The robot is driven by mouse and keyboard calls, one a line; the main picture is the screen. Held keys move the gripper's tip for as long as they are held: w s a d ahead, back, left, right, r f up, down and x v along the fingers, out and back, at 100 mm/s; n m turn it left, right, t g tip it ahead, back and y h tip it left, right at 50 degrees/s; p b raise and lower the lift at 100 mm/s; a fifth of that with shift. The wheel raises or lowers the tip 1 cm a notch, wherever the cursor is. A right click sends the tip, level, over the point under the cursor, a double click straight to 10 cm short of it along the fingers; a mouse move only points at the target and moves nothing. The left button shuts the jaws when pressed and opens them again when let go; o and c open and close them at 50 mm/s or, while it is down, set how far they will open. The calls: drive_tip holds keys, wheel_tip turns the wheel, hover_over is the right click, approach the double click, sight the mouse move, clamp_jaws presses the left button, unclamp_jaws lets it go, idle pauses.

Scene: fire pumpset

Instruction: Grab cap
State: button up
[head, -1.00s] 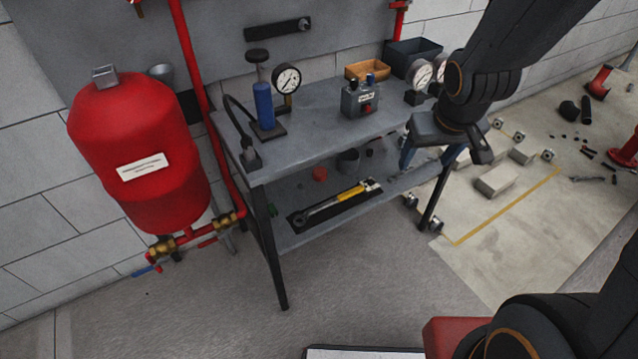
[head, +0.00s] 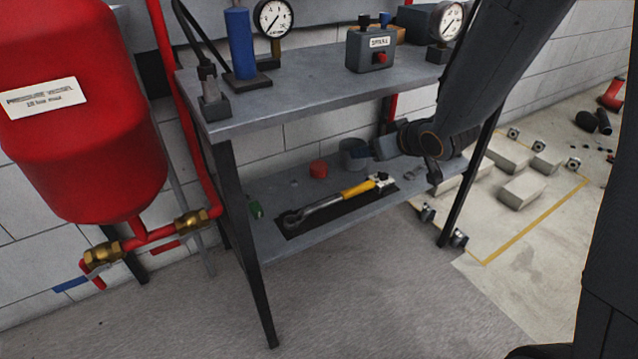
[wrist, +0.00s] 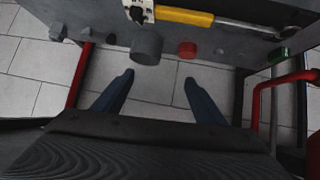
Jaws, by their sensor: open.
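A small red round cap (head: 318,169) sits on the lower shelf of the grey bench, left of a grey cup (head: 350,158). In the wrist view the red cap (wrist: 187,49) lies beyond the tip of the right finger, and the grey cup (wrist: 147,48) is beside it. My gripper (head: 364,152) reaches in between the two shelves from the right, close to the cup. In the wrist view my gripper (wrist: 159,79) has its two blue fingers wide apart with nothing between them. The cap is apart from the fingers.
A yellow-handled torque wrench (head: 340,200) lies on a dark mat at the front of the lower shelf (head: 278,248). A green item (head: 255,208) is at its left end. The upper shelf (head: 300,92) is overhead, with gauges and a grey box. A red vessel (head: 80,120) stands left.

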sight(321, 167)
drive_tip(key=w+a+f+y+b, duration=0.1)
drive_tip(key=a+f+b, duration=0.1)
drive_tip(key=f+b, duration=0.1)
drive_tip(key=w+a+f+n+y+b, duration=0.1)
drive_tip(key=w+a+f+b, duration=0.1)
drive_tip(key=f+b, duration=0.2)
drive_tip(key=w+a+f+n+y+b, duration=0.1)
drive_tip(key=a+f+y+b, duration=0.1)
drive_tip(key=f+b, duration=0.1)
drive_tip(key=shift+w+a+f+b, duration=0.2)
drive_tip(key=shift+w+a+b, duration=0.1)
drive_tip(key=shift+w+a, duration=0.1)
drive_tip(key=shift+a+f+y+b, duration=0.3)
drive_tip(key=shift+a+b, duration=0.1)
drive_tip(key=shift+b, duration=0.1)
drive_tip(key=shift+b+x, duration=2.6)
drive_tip(key=shift+x, duration=1.35)
drive_tip(key=shift+a+r, duration=0.1)
drive_tip(key=shift+r, duration=0.1)
drive_tip(key=c, duration=1.2)
drive_tip(key=shift+r, duration=0.1)
